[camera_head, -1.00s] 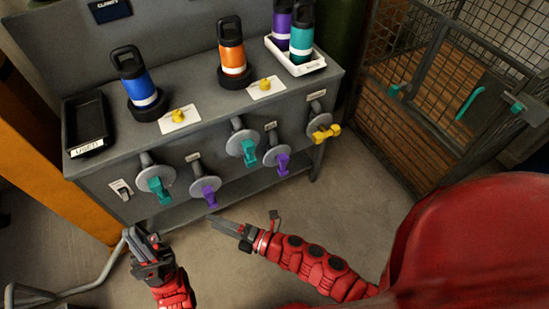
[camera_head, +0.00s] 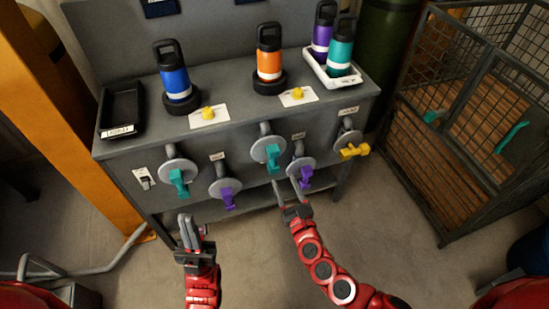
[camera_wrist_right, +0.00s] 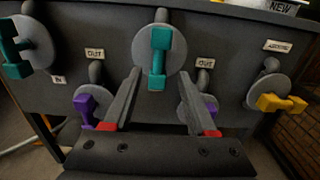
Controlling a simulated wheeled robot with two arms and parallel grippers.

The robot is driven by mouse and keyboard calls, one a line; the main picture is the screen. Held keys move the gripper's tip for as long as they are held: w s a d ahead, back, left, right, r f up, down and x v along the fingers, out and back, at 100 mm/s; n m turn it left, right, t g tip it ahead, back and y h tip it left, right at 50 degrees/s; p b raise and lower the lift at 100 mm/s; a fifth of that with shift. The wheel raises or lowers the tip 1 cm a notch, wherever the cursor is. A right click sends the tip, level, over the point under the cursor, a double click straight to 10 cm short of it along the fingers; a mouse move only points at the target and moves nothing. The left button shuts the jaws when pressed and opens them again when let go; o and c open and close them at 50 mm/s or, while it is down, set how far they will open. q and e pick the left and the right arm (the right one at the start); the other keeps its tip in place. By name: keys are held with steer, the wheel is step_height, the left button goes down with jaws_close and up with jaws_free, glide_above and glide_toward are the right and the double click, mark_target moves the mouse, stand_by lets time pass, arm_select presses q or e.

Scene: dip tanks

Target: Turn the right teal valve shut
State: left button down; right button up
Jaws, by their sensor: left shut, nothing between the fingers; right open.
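The right teal valve (camera_head: 272,155) is on the bench's front panel, a teal handle on a grey round disc. In the right wrist view the same valve (camera_wrist_right: 159,58) is straight ahead, its handle hanging roughly vertical. My right gripper (camera_head: 288,184) is open and empty, below and in front of this valve. In the wrist view its fingers (camera_wrist_right: 160,78) spread to either side of the handle's lower end; I see no contact. My left gripper (camera_head: 191,222) is shut and empty, in front of and below the left teal valve (camera_head: 178,180).
Purple valves (camera_head: 227,196) and (camera_head: 302,176) flank the right teal valve lower down. A yellow valve (camera_head: 353,150) is at the right. Bottles and a black tray (camera_head: 122,108) stand on the bench. A wire cage (camera_head: 470,130) is at the right; open floor lies before the bench.

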mark_target(275, 161)
steer(key=b+x, duration=0.2)
steer(key=x, duration=0.8)
steer(key=shift+w+f, duration=0.15)
steer(key=shift+f, duration=0.05)
steer(key=shift+w+a+r, duration=0.1)
steer(key=shift+w+a, duration=0.1)
steer(key=shift+w, duration=0.15)
jaws_close()
